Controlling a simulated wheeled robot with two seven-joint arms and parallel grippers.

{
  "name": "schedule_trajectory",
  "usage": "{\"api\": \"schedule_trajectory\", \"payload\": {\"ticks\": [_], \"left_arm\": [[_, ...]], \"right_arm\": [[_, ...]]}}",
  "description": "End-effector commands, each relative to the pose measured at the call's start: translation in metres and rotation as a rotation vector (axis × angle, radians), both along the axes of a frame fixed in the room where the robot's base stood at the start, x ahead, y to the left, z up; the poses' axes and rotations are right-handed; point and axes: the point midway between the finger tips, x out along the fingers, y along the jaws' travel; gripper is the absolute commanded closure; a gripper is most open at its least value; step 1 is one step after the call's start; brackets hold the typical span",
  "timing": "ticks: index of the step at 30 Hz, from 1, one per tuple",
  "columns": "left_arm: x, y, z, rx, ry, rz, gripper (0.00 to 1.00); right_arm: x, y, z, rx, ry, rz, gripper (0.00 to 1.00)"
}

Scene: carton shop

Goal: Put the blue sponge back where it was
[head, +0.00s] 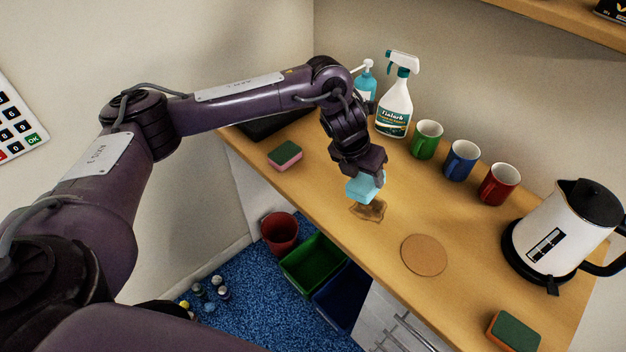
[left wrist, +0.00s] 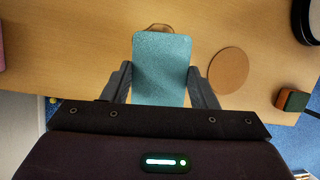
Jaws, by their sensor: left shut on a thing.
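The light blue sponge (head: 364,187) is held in my left gripper (head: 361,176) just above the wooden counter. In the left wrist view the sponge (left wrist: 162,68) sits between the two dark fingers of my left gripper (left wrist: 161,84), which are shut on its sides. A brown spill (head: 369,210) lies on the counter below the sponge; in the left wrist view it is mostly hidden behind the sponge. A pink sponge with a green top (head: 285,154) lies on the counter to the left. An orange sponge with a green top (head: 513,332) lies at the right front. My right gripper does not show.
A round cork mat (head: 424,255) lies right of the spill. Green (head: 426,139), blue (head: 461,160) and red (head: 498,184) mugs stand behind. A spray bottle (head: 396,105), a pump bottle (head: 366,84) and a white kettle (head: 560,230) also stand there. Bins are below the front edge.

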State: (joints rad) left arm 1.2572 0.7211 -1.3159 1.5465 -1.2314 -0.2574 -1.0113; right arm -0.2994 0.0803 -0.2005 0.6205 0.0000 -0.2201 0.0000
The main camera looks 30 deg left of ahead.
Motion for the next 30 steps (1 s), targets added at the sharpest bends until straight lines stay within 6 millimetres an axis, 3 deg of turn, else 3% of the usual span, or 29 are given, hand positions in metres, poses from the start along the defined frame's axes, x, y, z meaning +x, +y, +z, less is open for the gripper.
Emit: {"api": "schedule_trajectory", "payload": {"ticks": [3,9,16,20,30], "left_arm": [[0.017,0.049,0.032,0.068,-0.012,0.067,0.65],[0.028,0.111,0.075,0.147,-0.008,0.165,0.65],[0.029,0.144,0.099,0.183,0.002,0.226,0.65],[0.028,0.147,0.085,0.188,0.008,0.232,0.65],[0.027,0.145,-0.006,0.184,0.011,0.232,0.65]], "right_arm": [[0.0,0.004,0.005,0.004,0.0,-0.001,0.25],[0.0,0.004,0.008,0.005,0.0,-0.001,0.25],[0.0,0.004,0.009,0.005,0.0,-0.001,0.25],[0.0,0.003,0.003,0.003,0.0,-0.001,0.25],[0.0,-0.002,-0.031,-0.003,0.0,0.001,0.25]]}}
